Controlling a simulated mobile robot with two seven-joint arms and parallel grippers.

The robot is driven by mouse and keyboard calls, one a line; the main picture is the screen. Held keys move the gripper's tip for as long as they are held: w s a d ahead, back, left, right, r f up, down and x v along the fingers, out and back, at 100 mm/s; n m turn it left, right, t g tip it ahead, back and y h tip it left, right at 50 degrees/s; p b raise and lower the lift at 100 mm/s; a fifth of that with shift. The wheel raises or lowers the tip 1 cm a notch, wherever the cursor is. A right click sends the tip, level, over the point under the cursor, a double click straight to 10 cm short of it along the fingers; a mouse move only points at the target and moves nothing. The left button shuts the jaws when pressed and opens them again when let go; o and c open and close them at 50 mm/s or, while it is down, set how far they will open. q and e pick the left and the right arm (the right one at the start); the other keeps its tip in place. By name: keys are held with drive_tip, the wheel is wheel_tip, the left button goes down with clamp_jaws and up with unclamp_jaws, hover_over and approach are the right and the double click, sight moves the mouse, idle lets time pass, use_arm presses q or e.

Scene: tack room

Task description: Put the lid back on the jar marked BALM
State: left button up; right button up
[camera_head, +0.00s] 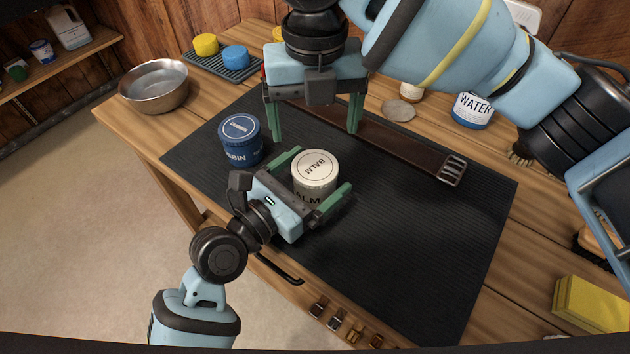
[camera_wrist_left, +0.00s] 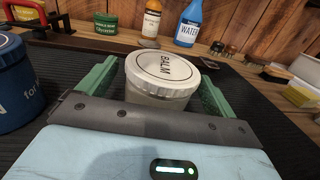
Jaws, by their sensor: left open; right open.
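The BALM jar (camera_head: 316,188) stands upright on the dark mat. Its white lid (camera_head: 316,168), lettered BALM, sits on top of it; in the left wrist view the lid (camera_wrist_left: 163,70) covers the jar's mouth, and I cannot tell whether it is fully tightened. My left gripper (camera_head: 324,169) is open, with one green finger on each side of the jar; whether they touch it is unclear. My right gripper (camera_head: 315,136) is open and empty, pointing down above the mat just behind the jar.
A blue DUBBIN jar (camera_head: 241,142) stands left of the BALM jar. A leather strap with a buckle (camera_head: 452,170) lies behind. A metal bowl (camera_head: 154,86), WATER bottle (camera_head: 472,110) and yellow block (camera_head: 592,304) stand around the mat (camera_head: 420,250). The mat's right front is clear.

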sight(315, 166)
use_arm(q)
drive_tip(key=shift+w+d, duration=0.15)
drive_tip(key=c, duration=1.8)
drive_tip(key=shift+c, duration=0.9)
use_arm(e)
drive_tip(key=m, duration=0.4)
drive_tip(key=shift+r+m, duration=0.1)
drive_tip(key=shift+m, duration=0.2)
drive_tip(key=shift+f, duration=4)
